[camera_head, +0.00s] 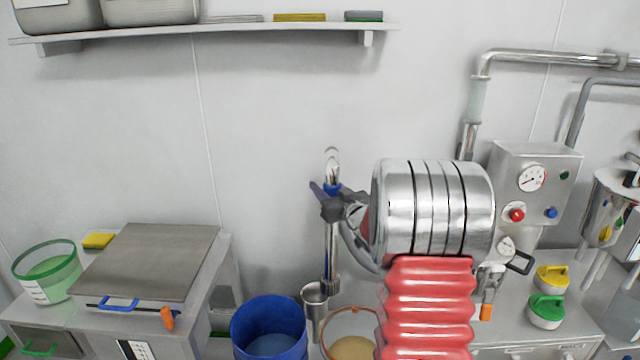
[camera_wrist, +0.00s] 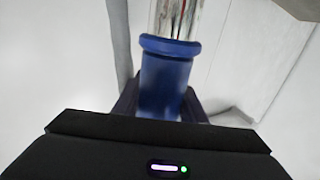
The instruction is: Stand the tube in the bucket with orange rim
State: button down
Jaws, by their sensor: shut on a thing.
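The tube (camera_head: 331,245) is long, shiny and upright, with a blue collar near its top. My gripper (camera_head: 332,207) is shut on it around the blue part. The wrist view shows the blue collar (camera_wrist: 168,80) between my fingers and a clear, shiny section beyond it. The bucket with orange rim (camera_head: 350,308) stands at the bottom middle, with beige contents. My red arm sleeve hides its right side, and the frame cuts off its front. The tube's lower end shows above and slightly left of this bucket in the head view, apart from it.
A blue bucket (camera_head: 268,300) stands left of the orange rim, with a metal cup (camera_head: 315,293) between them. A green-rimmed container (camera_head: 45,275) and a flat-topped scale (camera_head: 150,258) are at left. A gauge box (camera_head: 537,180) and yellow and green lidded pieces (camera_head: 546,308) are at right.

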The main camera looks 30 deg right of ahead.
jog(key=s+d+f, duration=0.2)
jog(key=s, duration=0.4)
jog(key=s+d+f, duration=0.1)
jog(key=s+f, duration=0.1)
jog(key=s, duration=0.4)
notch_tip(320, 180, down, 29)
jog(key=shift+s, duration=0.2)
dwell(2.8)
jog(key=c, duration=1)
grip_release()
jog(key=shift+s, duration=0.1)
jog(key=s, duration=0.4)
jog(key=s+a, duration=0.1)
jog(key=s, duration=0.8)
jog(key=shift+s+a, duration=0.3)
jog(key=shift+a, duration=0.1)
